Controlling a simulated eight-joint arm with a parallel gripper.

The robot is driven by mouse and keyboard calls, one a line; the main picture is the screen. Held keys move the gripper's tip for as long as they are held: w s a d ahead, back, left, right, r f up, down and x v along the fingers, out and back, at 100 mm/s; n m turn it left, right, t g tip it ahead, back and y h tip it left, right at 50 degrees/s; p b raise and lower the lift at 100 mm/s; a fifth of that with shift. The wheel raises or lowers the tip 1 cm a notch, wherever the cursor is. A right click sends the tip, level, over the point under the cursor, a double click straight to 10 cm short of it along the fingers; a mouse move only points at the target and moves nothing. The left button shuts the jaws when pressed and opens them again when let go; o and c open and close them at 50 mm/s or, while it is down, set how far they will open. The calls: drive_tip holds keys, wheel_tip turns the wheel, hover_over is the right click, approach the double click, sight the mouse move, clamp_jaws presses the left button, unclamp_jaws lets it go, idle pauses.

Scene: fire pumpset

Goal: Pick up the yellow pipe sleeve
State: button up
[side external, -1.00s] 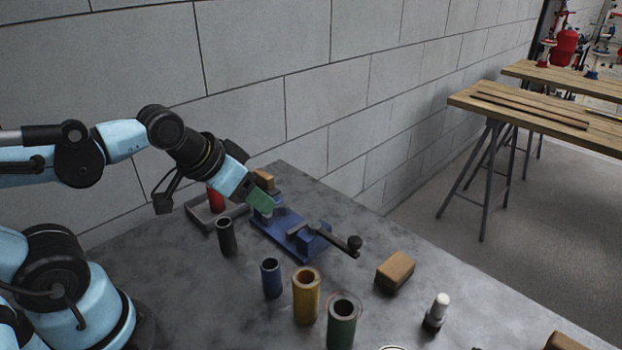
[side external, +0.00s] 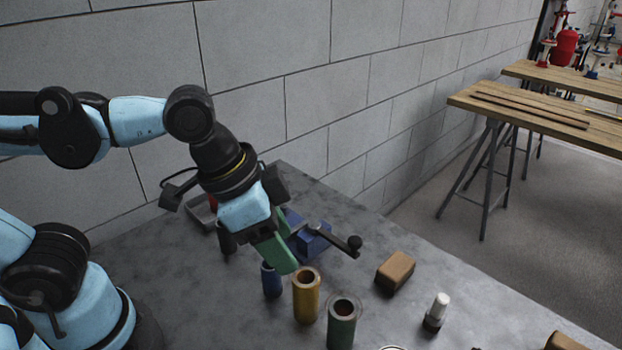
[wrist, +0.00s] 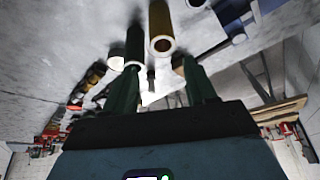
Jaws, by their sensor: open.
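The yellow pipe sleeve (side external: 306,300) stands upright on the grey table, between a blue sleeve (side external: 271,282) on its left and a green sleeve (side external: 341,328) on its right. My gripper (side external: 288,268) has green fingers tilted down, with tips up and left of the yellow sleeve's rim in the side view. In the wrist view, my gripper (wrist: 160,78) is open, and the yellow sleeve (wrist: 161,25) shows past the gap between the fingertips, with nothing held. The gripper looks apart from the sleeve, but the exact distance is hard to judge.
A blue fixture with a dark lever (side external: 335,240) stands just behind, partly hidden by my gripper. A black sleeve (side external: 227,241) stands to the left. A wooden block (side external: 395,271) and a white-topped fitting (side external: 437,313) stand to the right. A block wall runs behind the table.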

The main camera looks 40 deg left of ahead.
sight(305, 277)
drive_tip(key=shift+x, duration=5.85)
drive_tip(key=shift+w+a, duration=0.15)
drive_tip(key=shift+c, duration=0.5)
clamp_jaws()
